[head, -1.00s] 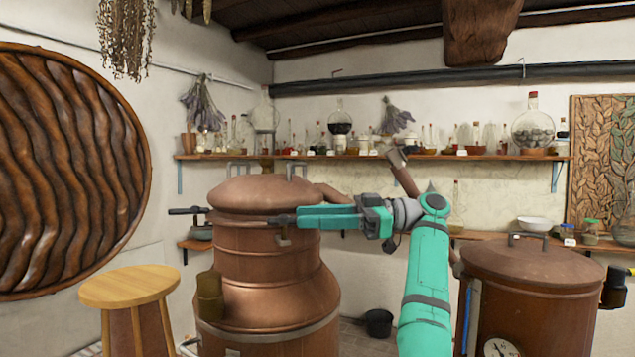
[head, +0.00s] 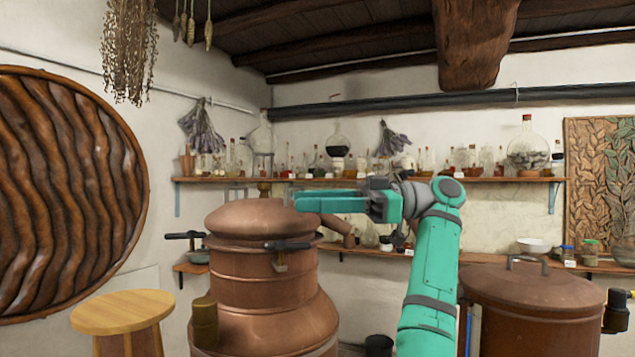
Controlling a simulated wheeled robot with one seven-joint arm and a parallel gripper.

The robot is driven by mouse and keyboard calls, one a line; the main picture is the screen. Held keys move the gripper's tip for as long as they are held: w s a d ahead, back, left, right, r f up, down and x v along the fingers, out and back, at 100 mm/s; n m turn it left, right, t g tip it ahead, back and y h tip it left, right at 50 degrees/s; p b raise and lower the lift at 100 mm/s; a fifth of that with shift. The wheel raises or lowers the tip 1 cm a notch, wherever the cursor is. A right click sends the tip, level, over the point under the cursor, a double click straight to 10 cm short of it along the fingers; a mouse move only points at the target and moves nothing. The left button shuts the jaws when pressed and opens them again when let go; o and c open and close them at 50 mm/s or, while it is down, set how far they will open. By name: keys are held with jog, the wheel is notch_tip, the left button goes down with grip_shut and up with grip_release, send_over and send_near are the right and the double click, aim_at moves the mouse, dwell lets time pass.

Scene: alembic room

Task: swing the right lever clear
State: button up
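The copper still (head: 265,290) stands left of centre with its domed lid (head: 250,217) on. The right lever (head: 288,245) is a dark bar at the front right of the still's neck. It lies about level, with a small metal catch hanging below it. The left lever (head: 184,235) sticks out from the left side of the neck. My gripper (head: 298,201) points left, above the right lever and apart from it in the picture, in front of the lid's right edge. I see its fingers from the side, and whether they are parted is unclear. Nothing shows between them.
A second copper vessel (head: 530,300) with a handled lid stands at the right. A wooden stool (head: 122,312) is at the left front. Shelves with bottles (head: 400,181) run along the back wall. Dried plants (head: 128,50) hang at the upper left.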

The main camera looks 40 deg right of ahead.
jog(key=s+a+r, duration=0.3)
jog(key=s+a, duration=0.1)
jog(key=s, duration=0.3)
jog(key=shift+r, duration=0.3)
jog(key=shift+a, duration=0.1)
